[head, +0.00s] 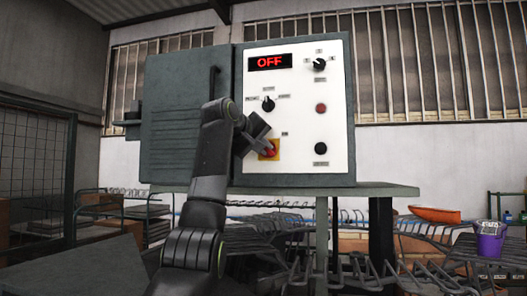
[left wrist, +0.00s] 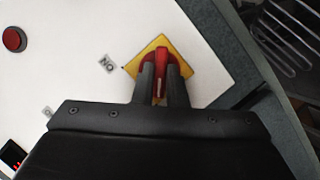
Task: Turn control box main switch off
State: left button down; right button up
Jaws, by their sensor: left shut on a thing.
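The control box (head: 336,165) has a white front panel and stands on a grey table. Its main switch (head: 271,152) is a red handle on a yellow plate at the panel's lower left, partly hidden by my left gripper (head: 266,148). In the left wrist view the red handle (left wrist: 161,72) stands between the two fingers of my left gripper (left wrist: 161,82), which is shut on it. The yellow plate (left wrist: 187,62) shows around the fingers. A display (head: 270,62) at the panel's top reads OFF in red. My right gripper is not in view.
The panel also carries a selector knob (head: 268,104), another knob (head: 320,64), a red button (head: 321,108) and a black button (head: 321,148). A green-grey door (head: 180,110) is at the left. Wire racks, an orange bowl (head: 435,214) and a purple bucket (head: 490,242) are lower right.

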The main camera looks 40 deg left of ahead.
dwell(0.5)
pick_arm(q)
jog(key=c, duration=1.5)
grip_release()
jog(key=shift+s, duration=0.1)
jog(key=shift+o, duration=0.2)
jog(key=shift+s+b, duration=0.3)
jog(key=b+v, duration=0.5)
jog(key=v, duration=1.2)
